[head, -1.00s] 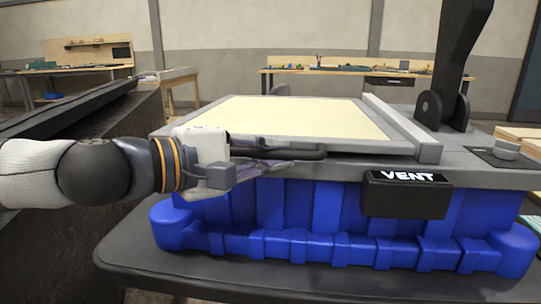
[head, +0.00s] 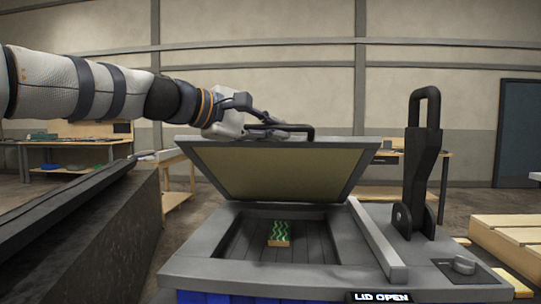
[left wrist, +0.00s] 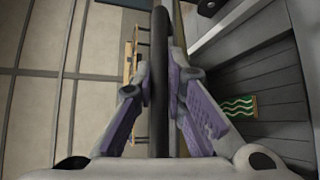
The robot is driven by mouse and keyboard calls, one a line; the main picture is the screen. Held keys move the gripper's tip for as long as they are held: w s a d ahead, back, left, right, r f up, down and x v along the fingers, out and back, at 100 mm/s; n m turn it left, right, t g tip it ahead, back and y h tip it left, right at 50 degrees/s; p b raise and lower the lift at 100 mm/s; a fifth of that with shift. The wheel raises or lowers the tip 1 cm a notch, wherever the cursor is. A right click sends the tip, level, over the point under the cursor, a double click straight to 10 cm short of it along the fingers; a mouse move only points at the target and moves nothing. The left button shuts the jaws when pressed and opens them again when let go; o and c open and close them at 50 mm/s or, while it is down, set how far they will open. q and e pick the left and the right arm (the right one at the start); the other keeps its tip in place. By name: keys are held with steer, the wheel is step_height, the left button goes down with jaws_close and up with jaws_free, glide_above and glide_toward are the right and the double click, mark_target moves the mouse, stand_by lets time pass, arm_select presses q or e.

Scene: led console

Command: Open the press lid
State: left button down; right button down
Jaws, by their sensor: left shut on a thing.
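The press lid (head: 277,171) is raised and tilted back, its tan underside facing me in the head view. A black bar handle (head: 300,134) sits along the lid's top edge. My left gripper (head: 262,130) is shut on this handle. In the left wrist view the handle (left wrist: 160,85) runs between the two purple-padded fingers. The press base (head: 190,262) lies open below, with a dark slatted bed inside. A sign (head: 381,297) on its front reads "LID OPEN". My right gripper is not in view.
A small block with wavy green lines (head: 280,234) lies on the press bed. A tall black lever (head: 423,160) stands to the right of the lid, beside a round knob (head: 464,265). Wooden pallets (head: 510,240) are at the far right. A dark conveyor (head: 80,220) runs along the left.

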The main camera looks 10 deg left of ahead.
arm_select(q)
steer(key=shift+w+r, duration=0.4)
steer(key=shift+r, duration=0.2)
steer(key=shift+w+r, duration=0.4)
steer(key=shift+r, duration=0.2)
steer(key=c, duration=1.6)
jaws_free()
steer(key=shift+c, duration=0.2)
